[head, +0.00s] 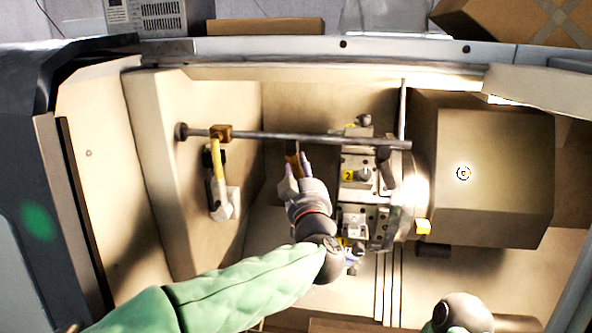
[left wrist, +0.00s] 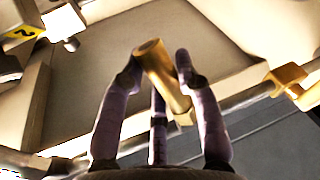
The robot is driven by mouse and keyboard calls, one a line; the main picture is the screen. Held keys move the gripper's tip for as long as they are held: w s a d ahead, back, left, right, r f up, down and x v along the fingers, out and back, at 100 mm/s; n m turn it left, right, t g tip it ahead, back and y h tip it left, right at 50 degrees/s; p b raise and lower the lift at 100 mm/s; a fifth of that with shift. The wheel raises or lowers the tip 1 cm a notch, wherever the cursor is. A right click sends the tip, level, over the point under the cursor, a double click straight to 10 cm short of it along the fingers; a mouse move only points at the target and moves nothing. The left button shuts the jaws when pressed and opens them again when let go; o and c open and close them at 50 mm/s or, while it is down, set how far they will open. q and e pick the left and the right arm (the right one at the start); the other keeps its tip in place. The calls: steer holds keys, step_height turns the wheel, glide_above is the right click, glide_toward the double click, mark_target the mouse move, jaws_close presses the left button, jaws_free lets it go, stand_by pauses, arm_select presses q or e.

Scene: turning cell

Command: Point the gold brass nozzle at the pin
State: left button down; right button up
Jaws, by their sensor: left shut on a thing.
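My left gripper (head: 295,171) is shut on a gold brass nozzle (head: 293,156), inside the machine and below the long grey rod. In the left wrist view, the nozzle (left wrist: 161,72) is a short cylinder between the dark purple fingers (left wrist: 158,78). Its round end is tilted up and left, and the fingers hide part of its lower body. I cannot make out for certain which thing is the pin.
The grey rod (head: 290,138) crosses above the gripper and carries a gold clamp (head: 221,132) with a yellow-handled part (head: 217,165) below. A tool block (head: 356,173) with a yellow "2" label stands close right. A large housing (head: 490,165) fills the right.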

arm_select(q)
steer(key=shift+s+d+r+n+h, duration=0.1)
steer(key=shift+d+n+h, duration=0.2)
steer(key=shift+n+h, duration=0.15)
stand_by(0.4)
steer(key=c, duration=0.9)
jaws_free()
steer(key=shift+o, duration=0.2)
steer(key=s+f, duration=0.2)
steer(key=s, duration=0.9)
steer(key=shift+s+d, duration=0.4)
